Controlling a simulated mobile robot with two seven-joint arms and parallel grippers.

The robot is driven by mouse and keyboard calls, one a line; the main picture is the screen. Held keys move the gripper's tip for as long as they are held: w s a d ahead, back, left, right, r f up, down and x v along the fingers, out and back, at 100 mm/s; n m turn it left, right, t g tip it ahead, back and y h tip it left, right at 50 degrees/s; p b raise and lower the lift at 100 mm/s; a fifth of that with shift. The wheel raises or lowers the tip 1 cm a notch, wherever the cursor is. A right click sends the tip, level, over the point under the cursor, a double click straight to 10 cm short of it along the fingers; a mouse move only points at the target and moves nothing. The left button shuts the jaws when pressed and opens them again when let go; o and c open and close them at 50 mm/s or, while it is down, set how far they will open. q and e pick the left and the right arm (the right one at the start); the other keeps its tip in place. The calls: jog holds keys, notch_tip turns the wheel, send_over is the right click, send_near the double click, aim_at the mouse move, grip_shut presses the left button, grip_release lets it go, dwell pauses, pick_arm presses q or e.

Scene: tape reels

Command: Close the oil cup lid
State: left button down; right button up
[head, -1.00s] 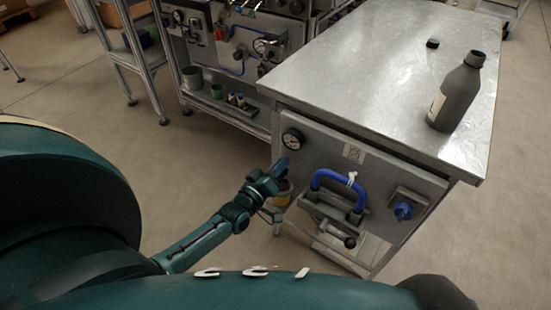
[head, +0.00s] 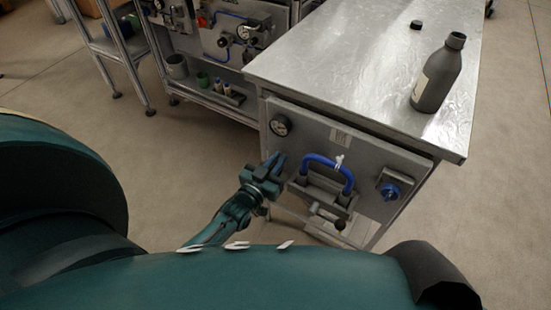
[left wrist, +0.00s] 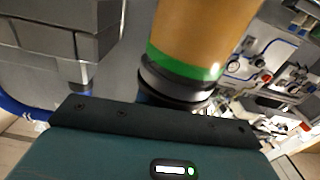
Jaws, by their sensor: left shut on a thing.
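The oil cup (left wrist: 195,35) fills the upper middle of the left wrist view. It is an amber cylinder with a green band, and a dark ring that looks like its lid (left wrist: 175,85) is at the end nearest my gripper. My left gripper (head: 276,163) is at the front left of the metal cabinet, below the gauge, and is shut at the dark ring. Its fingertips are hidden behind the cup in the wrist view. In the head view the gripper hides the cup. I cannot tell whether the lid is fully closed. My right gripper is not in view.
A blue hose (head: 330,164) curves just right of my gripper, with a blue knob (head: 390,191) beyond it. A gauge (head: 280,125) is above. A dark bottle (head: 438,78) and black cap (head: 416,25) are on the metal top (head: 340,65).

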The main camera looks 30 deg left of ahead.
pick_arm(q)
jog(key=shift+d+f+m, duration=0.1)
jog(key=shift+m, duration=0.2)
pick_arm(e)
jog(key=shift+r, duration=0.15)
pick_arm(q)
jog(key=c, duration=1.5)
grip_release()
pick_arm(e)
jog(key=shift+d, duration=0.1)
pick_arm(q)
jog(key=shift+s, duration=0.1)
jog(key=shift+s+a+p, duration=0.2)
jog(key=shift+s+p, duration=0.05)
jog(key=shift+s, duration=1.9)
jog(key=shift+s+a+p, duration=0.15)
jog(key=shift+s+p, duration=0.15)
jog(key=shift+s, duration=1.9)
jog(key=shift+s+a+p, duration=0.2)
jog(key=shift+s+p, duration=0.05)
jog(key=shift+s, duration=1.9)
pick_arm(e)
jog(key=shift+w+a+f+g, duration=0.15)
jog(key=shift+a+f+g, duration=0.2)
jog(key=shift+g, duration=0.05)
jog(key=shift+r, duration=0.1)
